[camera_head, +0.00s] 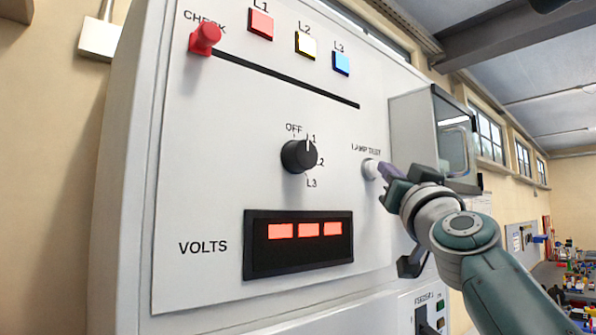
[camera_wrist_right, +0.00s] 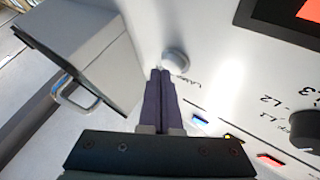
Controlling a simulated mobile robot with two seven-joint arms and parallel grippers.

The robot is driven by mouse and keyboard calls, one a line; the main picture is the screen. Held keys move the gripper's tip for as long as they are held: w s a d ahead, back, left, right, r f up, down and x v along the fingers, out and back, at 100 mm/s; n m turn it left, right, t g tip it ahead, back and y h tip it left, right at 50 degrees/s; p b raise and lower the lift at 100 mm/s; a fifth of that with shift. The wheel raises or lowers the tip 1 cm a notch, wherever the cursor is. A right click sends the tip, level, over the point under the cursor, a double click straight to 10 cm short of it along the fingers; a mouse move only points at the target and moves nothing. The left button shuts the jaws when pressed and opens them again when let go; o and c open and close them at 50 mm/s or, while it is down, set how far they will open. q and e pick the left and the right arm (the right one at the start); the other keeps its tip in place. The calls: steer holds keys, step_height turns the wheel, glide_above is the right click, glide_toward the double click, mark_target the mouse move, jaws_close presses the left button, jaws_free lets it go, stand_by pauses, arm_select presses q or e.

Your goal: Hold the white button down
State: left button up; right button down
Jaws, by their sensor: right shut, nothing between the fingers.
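The white button (camera_head: 370,169) sticks out of the pale panel under the "LAMP TEST" label. It also shows in the right wrist view (camera_wrist_right: 177,60), just past the fingertips. My right gripper (camera_head: 381,170) comes from the right, with its dark purple fingers shut together and empty. In the right wrist view the fingertips (camera_wrist_right: 160,71) are at the button's near edge. I cannot tell whether they touch it or whether it is pressed in. My left gripper is not in view.
A grey box with a glazed front (camera_head: 438,130) juts out right of the button, close to my right gripper. The panel also bears a black rotary knob (camera_head: 299,156), a red CHECK knob (camera_head: 205,38), red, yellow and blue lamps, and a VOLTS display (camera_head: 298,243).

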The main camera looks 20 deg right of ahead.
steer(key=shift+w+a, duration=0.2)
steer(key=shift+w, duration=0.25)
stand_by(0.3)
stand_by(0.9)
stand_by(0.8)
steer(key=shift+s+d+p, duration=0.35)
steer(key=shift+s, duration=0.5)
